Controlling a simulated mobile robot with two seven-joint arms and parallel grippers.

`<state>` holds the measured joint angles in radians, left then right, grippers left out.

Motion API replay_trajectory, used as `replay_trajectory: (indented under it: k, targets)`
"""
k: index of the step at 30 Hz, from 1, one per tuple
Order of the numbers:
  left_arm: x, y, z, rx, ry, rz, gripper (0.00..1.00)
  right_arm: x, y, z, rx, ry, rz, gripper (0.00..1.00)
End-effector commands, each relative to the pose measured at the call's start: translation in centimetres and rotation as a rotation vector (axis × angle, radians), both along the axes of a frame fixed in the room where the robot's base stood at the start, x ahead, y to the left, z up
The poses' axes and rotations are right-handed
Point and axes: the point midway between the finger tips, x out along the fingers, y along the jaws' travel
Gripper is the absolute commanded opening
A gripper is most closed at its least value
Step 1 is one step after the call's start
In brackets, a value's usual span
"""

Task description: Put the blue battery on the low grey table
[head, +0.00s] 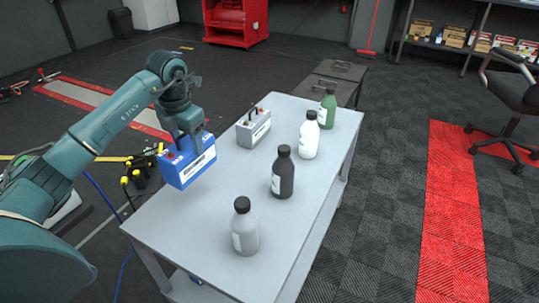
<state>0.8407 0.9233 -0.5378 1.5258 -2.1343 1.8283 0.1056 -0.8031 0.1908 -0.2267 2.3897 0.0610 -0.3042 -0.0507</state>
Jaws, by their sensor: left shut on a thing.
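The blue battery (187,164) with a white label is in my left gripper (188,138), whose fingers are shut on its top. The battery shows over the left edge of the grey table (215,201). I cannot tell whether its underside touches the tabletop. My left arm comes in from the left edge of the head view. My right gripper is not in view.
On the table stand a grey battery (253,129), a grey bottle (245,228), a black bottle (283,173), a white bottle (309,137) and a green bottle (327,109). The tabletop's front left is clear. An office chair (515,92) stands at right.

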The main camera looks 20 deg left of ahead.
Motion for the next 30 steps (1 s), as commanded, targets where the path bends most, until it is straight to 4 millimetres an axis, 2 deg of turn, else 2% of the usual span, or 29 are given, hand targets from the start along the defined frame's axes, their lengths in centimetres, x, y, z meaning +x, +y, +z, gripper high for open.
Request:
replay_trajectory:
  k: [1, 3, 10, 18, 26, 30]
  targets:
    - [0.0, 0.0, 1.0, -0.012, 0.001, 0.011, 0.00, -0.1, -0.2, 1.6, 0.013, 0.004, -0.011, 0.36]
    - [0.0, 0.0, 0.9, -0.023, 0.003, 0.024, 0.00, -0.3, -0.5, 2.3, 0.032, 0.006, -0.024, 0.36]
    - [-0.1, 0.1, -0.1, -0.037, 0.006, 0.045, 0.00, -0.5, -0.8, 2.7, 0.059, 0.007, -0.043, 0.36]
    - [-0.1, 0.1, -4.7, -0.037, 0.008, 0.045, 0.00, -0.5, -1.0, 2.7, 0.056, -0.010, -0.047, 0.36]
    - [-0.1, 0.1, -6.7, -0.037, 0.005, 0.045, 0.00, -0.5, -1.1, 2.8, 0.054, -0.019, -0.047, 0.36]
    - [-0.1, 0.1, -8.6, -0.037, 0.007, 0.046, 0.00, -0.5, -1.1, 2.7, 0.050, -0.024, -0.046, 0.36]
